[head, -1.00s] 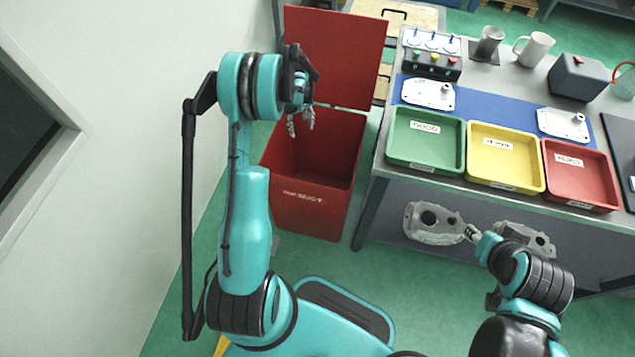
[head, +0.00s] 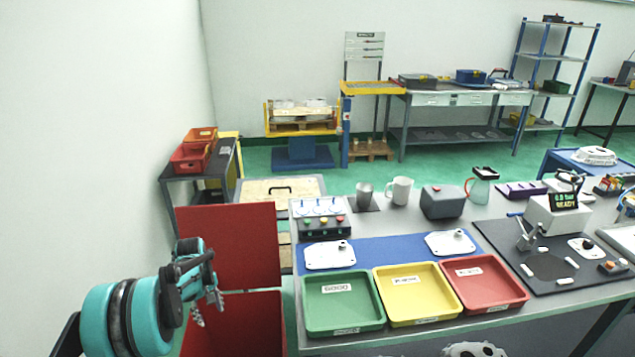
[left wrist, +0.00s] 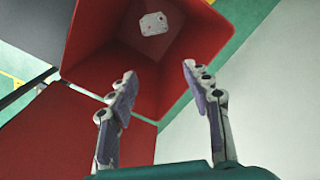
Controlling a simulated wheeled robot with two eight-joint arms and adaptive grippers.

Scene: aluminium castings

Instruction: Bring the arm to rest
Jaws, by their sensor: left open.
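My left gripper (head: 208,303) is at the lower left of the head view, above the open red bin (head: 240,322). It is open and empty. In the left wrist view its two fingers (left wrist: 165,100) stand apart, with the inside of the red bin (left wrist: 95,40) beyond them. A pale flat casting (left wrist: 154,23) lies on the bin's floor. The bin's red lid (head: 228,245) stands upright behind the opening. My right gripper is outside the head view.
Green (head: 343,330), yellow (head: 420,318) and red (head: 487,308) trays line the bench's front edge. Two white castings (head: 330,254) (head: 450,242) lie on the blue mat behind them. A button box (head: 325,227), mugs (head: 400,190) and a grey box (head: 442,202) stand further back. A wall is at left.

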